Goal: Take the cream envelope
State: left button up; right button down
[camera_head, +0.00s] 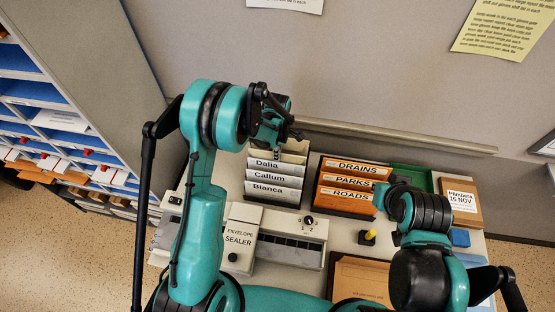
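A cream-coloured edge (295,147) shows at the back of the white rack of name files; I cannot tell whether it is the cream envelope. My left gripper (282,128) hangs just above and behind the rack's labels, near this edge. The gripper is small, dark and partly covered by its own wrist, so its opening and any contact are unclear. My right gripper (383,194) is at the front right of the orange files, mostly hidden by its wrist.
The white files (276,178) read Dalia, Callum and Bianca. The orange files (347,187) read Drains, Parks and Roads. An envelope sealer (238,240), a brown folder (362,280), a yellow-knobbed stamp (369,236) and a blue block (460,238) crowd the desk. A wall rises behind.

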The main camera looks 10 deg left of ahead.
pick_arm(q)
jog(key=shift+o, duration=0.4)
grip_shut()
jog(key=shift+w, duration=0.1)
notch_tip(320, 180, up, 10)
jog(key=shift+p, duration=0.45)
jog(key=o, duration=1.4)
grip_release()
